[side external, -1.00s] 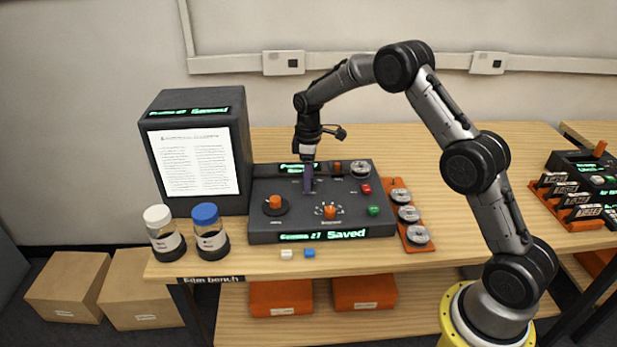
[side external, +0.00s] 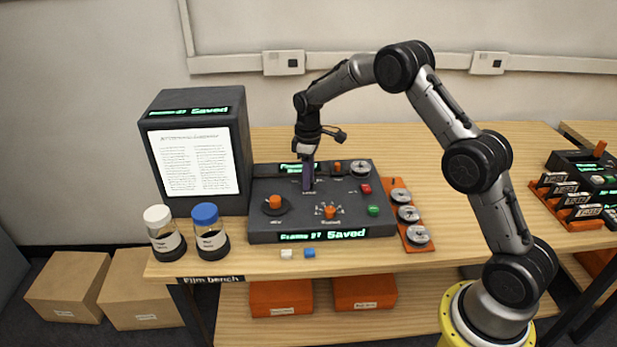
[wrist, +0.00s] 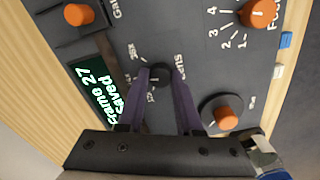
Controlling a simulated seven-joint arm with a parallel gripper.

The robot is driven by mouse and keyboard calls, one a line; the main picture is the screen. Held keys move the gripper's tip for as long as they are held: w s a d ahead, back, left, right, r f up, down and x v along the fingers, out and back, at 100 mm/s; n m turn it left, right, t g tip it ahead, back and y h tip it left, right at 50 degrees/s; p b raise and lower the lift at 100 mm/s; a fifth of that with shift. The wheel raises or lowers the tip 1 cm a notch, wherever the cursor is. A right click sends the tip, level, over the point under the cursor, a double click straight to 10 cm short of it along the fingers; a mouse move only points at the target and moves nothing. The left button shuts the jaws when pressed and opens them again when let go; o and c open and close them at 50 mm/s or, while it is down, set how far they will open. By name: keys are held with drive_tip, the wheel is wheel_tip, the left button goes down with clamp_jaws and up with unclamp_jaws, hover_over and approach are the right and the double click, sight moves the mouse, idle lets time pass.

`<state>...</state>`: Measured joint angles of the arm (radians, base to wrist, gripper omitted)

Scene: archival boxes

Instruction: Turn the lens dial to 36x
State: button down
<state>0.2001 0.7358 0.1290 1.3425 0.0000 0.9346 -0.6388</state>
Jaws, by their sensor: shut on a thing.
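The lens dial (wrist: 157,72) is a small dark round knob on the dark control panel (side external: 270,230), with printed marks around it that are partly hidden and too small to read surely. My gripper (wrist: 160,80) has its two purple fingers on either side of the dial and is shut on it. In the side view my gripper (side external: 308,188) points straight down onto the panel and hides the dial. The reader screen (side external: 195,162) shows a page of text, and the panel displays read "Frame 27 Saved".
Orange knobs (side external: 274,202) and (side external: 330,211) stand near my gripper on the panel, with red (side external: 365,188) and green (side external: 373,210) buttons to the right. Two bottles, with a white cap (side external: 156,214) and a blue cap (side external: 205,212), stand front left. Film reels (side external: 408,214) lie at right.

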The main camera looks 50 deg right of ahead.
drive_tip(key=m, duration=0.4)
drive_tip(key=shift+r, duration=0.1)
drive_tip(key=m, duration=0.4)
drive_tip(key=shift+m, duration=0.3)
idle(0.4)
drive_tip(key=c, duration=0.6)
unclamp_jaws()
wheel_tip(320, 180, up, 14)
drive_tip(key=shift+f, duration=0.1)
